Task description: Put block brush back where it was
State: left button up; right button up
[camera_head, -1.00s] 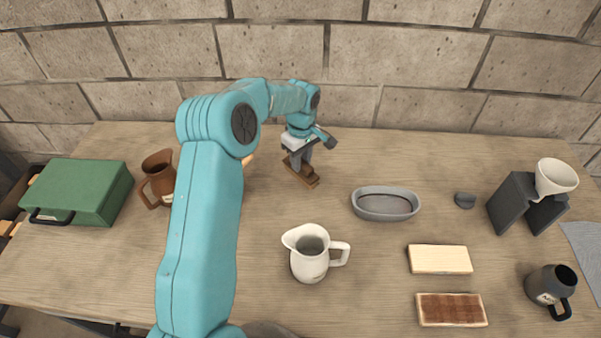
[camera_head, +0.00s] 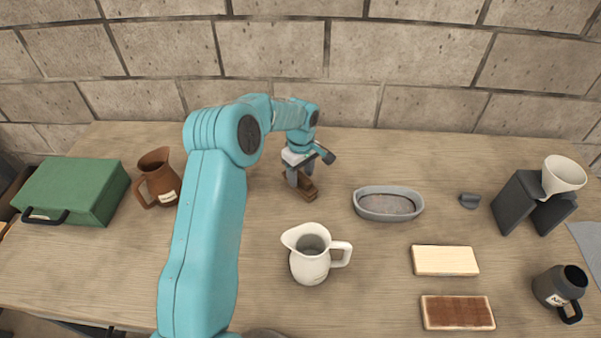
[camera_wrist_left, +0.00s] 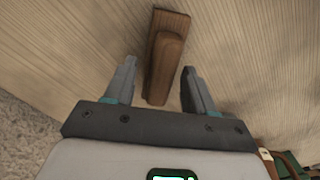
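The block brush, a brown wooden block with a raised grip (camera_head: 311,191), lies on the table left of the grey oval dish. My left gripper (camera_head: 299,180) is low over it and hides part of it. In the left wrist view the brush (camera_wrist_left: 167,62) lies between the two fingers of my left gripper (camera_wrist_left: 158,72). The fingers are open, with a gap visible on each side of the brush. Its underside is hidden. My right gripper is not in view.
A white pitcher (camera_head: 310,262) stands in front, the grey oval dish (camera_head: 388,216) to the right. A brown pitcher (camera_head: 160,184) and green case (camera_head: 78,190) are at left. Two flat blocks, a dark mug (camera_head: 560,288) and a dripper stand (camera_head: 522,202) are at right.

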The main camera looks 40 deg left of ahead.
aim_at(301, 174)
pick_arm(q)
jog(key=shift+s+r, duration=0.15)
jog(key=shift+s, duration=0.05)
jog(key=shift+r+p, duration=0.3)
jog(key=r+p, duration=0.3)
jog(key=r, duration=0.2)
jog(key=shift+w+r, duration=0.1)
jog(key=shift+w, duration=0.1)
notch_tip(301, 174, up, 6)
jog(key=shift+s+r, duration=0.2)
jog(key=shift+r, duration=0.05)
jog(key=shift+w+f, duration=0.1)
jog(key=shift+w, duration=0.1)
jog(key=shift+s, duration=0.15)
